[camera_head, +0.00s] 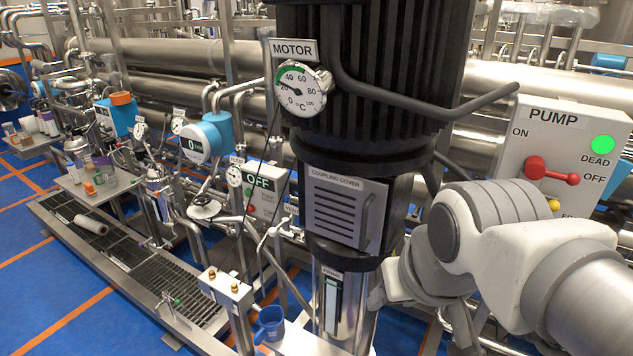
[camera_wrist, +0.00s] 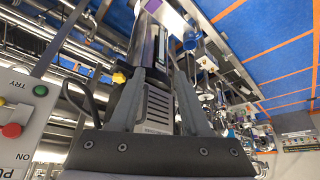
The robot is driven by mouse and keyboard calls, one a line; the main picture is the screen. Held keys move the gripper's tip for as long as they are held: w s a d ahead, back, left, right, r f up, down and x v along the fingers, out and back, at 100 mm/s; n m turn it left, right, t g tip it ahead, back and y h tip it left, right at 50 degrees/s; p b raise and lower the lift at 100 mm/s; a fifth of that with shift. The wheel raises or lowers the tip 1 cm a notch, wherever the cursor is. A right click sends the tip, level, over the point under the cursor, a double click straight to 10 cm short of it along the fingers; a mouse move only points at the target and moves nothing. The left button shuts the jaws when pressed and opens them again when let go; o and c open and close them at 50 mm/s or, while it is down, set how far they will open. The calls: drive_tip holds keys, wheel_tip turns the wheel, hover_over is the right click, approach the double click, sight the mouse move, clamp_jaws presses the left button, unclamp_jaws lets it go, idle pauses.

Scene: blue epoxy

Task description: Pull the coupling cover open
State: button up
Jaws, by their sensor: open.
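The coupling cover (camera_head: 335,208) is a grey, vented, labelled panel on the black pump body below the motor. It looks closed, flush with the housing. A dark upright handle (camera_head: 366,220) is at its right edge. My gripper (camera_head: 378,297) is low and right of the cover, apart from the handle as far as I can tell. In the wrist view my gripper (camera_wrist: 160,73) has two dark fingers spread apart with nothing visibly held. The vented coupling cover (camera_wrist: 158,106) shows between and beyond them.
The black motor (camera_head: 385,70) with a temperature gauge (camera_head: 303,90) stands above the cover. A PUMP switch box (camera_head: 562,150) with a red lever is at the right. Pipes and valves crowd the left.

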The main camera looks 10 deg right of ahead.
sight(365, 221)
drive_tip(key=shift+m+g, duration=0.4)
drive_tip(key=shift+g, duration=0.2)
drive_tip(key=w+d+f+p, duration=0.1)
drive_tip(key=w+f, duration=0.1)
drive_tip(key=w, duration=0.6)
drive_tip(key=w+d+f+p, duration=0.1)
drive_tip(key=w+f, duration=0.2)
drive_tip(key=w, duration=0.6)
drive_tip(key=w+d+f, duration=0.1)
drive_tip(key=w+f, duration=0.1)
drive_tip(key=w, duration=0.6)
drive_tip(key=shift+w+f+p, duration=0.15)
drive_tip(key=shift+f+p, duration=0.1)
drive_tip(key=shift+p, duration=0.15)
drive_tip(key=shift+w+f, duration=0.15)
drive_tip(key=shift+f, duration=0.4)
clamp_jaws()
